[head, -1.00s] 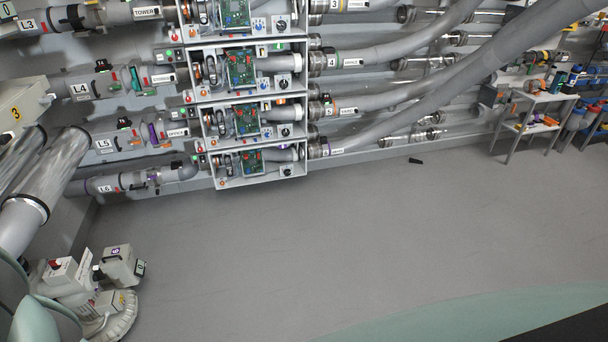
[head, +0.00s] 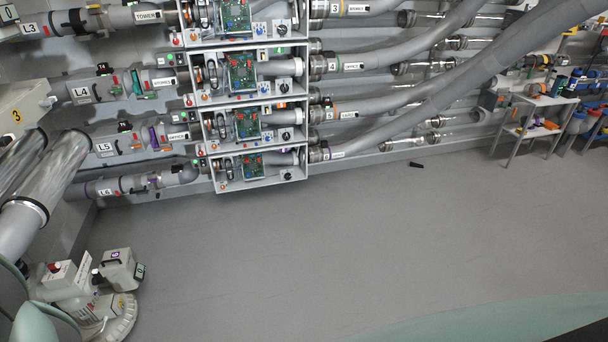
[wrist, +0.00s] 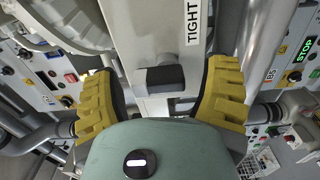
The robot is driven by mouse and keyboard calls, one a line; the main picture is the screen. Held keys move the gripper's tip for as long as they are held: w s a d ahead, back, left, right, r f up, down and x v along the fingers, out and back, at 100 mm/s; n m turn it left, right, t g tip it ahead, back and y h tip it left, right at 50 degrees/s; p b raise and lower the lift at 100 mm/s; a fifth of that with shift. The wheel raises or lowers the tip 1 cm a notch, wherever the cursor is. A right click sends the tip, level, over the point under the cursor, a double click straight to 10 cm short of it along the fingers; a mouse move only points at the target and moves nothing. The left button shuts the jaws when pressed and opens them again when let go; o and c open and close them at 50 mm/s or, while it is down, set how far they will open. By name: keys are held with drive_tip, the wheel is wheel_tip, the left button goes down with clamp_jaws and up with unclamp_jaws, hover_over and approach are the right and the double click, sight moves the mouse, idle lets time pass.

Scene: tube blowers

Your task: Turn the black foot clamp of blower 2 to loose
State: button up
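In the wrist view a black block-shaped clamp handle (wrist: 162,77) sits on a pale grey bar, close ahead of my gripper (wrist: 163,90). A white label reading TIGHT (wrist: 193,22) is on the bar, above and right of the handle. My yellow-padded fingers are spread wide, one on each side of the handle, with clear gaps. My gripper is open and empty. No blower number shows beside this handle, so I cannot tell which blower it belongs to. My gripper does not show in the head view.
Grey machines with buttons and a green STOP display (wrist: 303,50) flank my gripper in the wrist view. In the head view, pipes and control boxes (head: 250,170) line the back wall. A white machine (head: 88,295) stands lower left. The grey floor (head: 300,250) is mostly clear.

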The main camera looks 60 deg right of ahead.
drive_tip(key=shift+d, duration=0.15)
drive_tip(key=v, duration=1.1)
drive_tip(key=shift+s+d, duration=0.3)
drive_tip(key=shift+w, duration=0.1)
idle(0.3)
